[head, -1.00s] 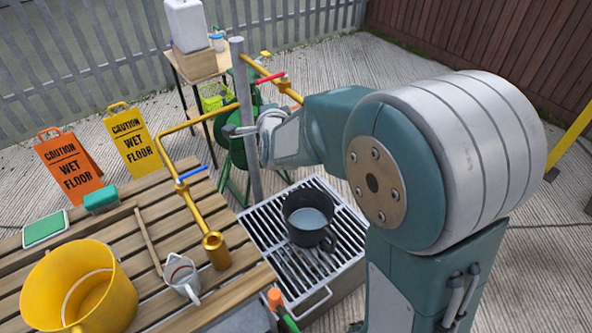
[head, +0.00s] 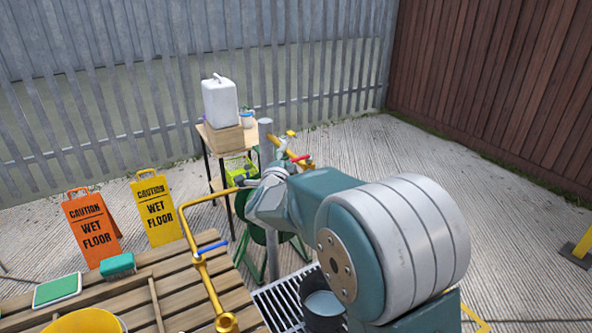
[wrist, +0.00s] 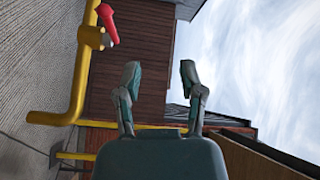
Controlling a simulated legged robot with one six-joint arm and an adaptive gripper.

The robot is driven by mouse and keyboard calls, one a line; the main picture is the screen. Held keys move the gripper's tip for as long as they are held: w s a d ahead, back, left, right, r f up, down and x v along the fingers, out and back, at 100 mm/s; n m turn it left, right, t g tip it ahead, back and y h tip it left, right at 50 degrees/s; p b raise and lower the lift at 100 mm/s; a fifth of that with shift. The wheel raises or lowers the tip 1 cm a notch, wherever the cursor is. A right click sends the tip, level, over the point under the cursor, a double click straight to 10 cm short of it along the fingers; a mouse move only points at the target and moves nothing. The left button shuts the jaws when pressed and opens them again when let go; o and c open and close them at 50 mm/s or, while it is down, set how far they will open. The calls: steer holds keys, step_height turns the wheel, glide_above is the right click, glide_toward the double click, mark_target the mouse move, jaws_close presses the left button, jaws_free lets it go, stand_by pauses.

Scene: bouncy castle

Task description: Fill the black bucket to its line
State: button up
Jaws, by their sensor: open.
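The black bucket (head: 322,311) stands upright on a metal drain grate (head: 273,308), partly hidden by my arm. Pale liquid shows inside it; I cannot make out a line. A yellow pipe tap with a red lever (head: 301,158) stands behind the grey post, and the lever also shows at the upper left in the wrist view (wrist: 108,18). A second yellow pipe with a blue lever (head: 212,247) ends in a brass spout (head: 227,322) over the slatted table. My gripper (wrist: 159,85) is open and empty, close to the post and the red-lever tap but apart from the lever.
The grey post (head: 266,135) rises beside my gripper. A green hose reel (head: 258,222) and a small table with a white jerrycan (head: 220,102) stand behind. Open concrete lies to the right.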

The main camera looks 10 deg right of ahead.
mark_target(294, 161)
steer(key=w+a+f+m+g+h, duration=0.2)
steer(key=a+f+m+g+h, duration=0.1)
steer(key=a+f+g+h, duration=0.25)
steer(key=shift+g+h, duration=0.45)
steer(key=shift+g, duration=0.4)
steer(key=x, duration=0.3)
steer(key=r+x, duration=0.1)
steer(key=x, duration=0.7)
steer(key=shift+w+d+r, duration=0.15)
steer(key=shift+d, duration=0.25)
jaws_close()
